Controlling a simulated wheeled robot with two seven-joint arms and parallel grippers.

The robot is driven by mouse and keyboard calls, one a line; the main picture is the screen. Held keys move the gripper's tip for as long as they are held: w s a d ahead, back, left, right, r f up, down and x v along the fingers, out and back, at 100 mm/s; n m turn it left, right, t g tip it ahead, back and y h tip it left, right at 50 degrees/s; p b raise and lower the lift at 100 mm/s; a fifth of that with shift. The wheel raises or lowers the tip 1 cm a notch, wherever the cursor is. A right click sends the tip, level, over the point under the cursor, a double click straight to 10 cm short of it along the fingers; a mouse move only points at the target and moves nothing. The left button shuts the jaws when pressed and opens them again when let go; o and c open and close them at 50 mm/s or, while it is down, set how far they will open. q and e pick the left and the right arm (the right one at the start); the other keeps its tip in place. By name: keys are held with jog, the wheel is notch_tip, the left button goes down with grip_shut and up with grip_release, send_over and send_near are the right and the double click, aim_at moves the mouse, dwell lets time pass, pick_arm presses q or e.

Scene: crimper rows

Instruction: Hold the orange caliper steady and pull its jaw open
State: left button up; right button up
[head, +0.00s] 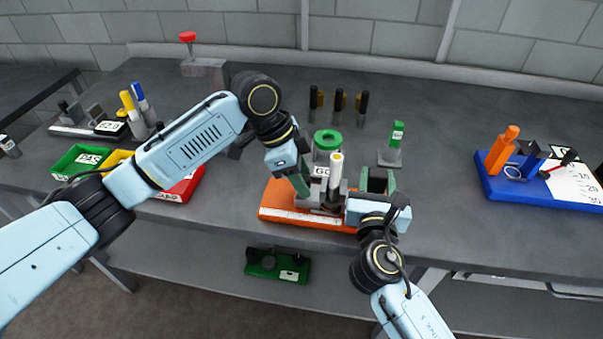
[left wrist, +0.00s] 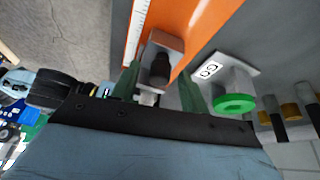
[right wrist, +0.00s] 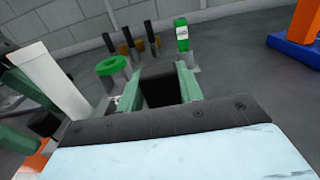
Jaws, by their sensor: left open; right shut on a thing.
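The orange caliper (head: 278,208) lies near the table's front edge, a white scale along its front. A grey block with a dark knob (left wrist: 160,68) stands on it. A white post (head: 336,165) rises beside that block and also shows in the right wrist view (right wrist: 50,82). My left gripper (head: 303,184) points down at the caliper, open, with its green fingers either side of the knobbed block in the left wrist view. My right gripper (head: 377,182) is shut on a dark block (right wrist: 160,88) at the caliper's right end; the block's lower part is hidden.
A green ring gauge (head: 328,140) stands close behind the caliper. Dark-topped pins (head: 338,100) and a green-tagged stand (head: 396,140) are farther back. A blue tray (head: 545,190) is at right; coloured bins (head: 82,160) are at left. The table between caliper and blue tray is clear.

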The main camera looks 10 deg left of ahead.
jog(key=shift+f, duration=0.1)
pick_arm(q)
grip_shut()
jog(key=a, duration=0.3)
jog(key=shift+a, duration=0.3)
grip_release()
jog(key=shift+d, duration=0.1)
jog(key=shift+r, duration=0.1)
jog(key=v, duration=1.2)
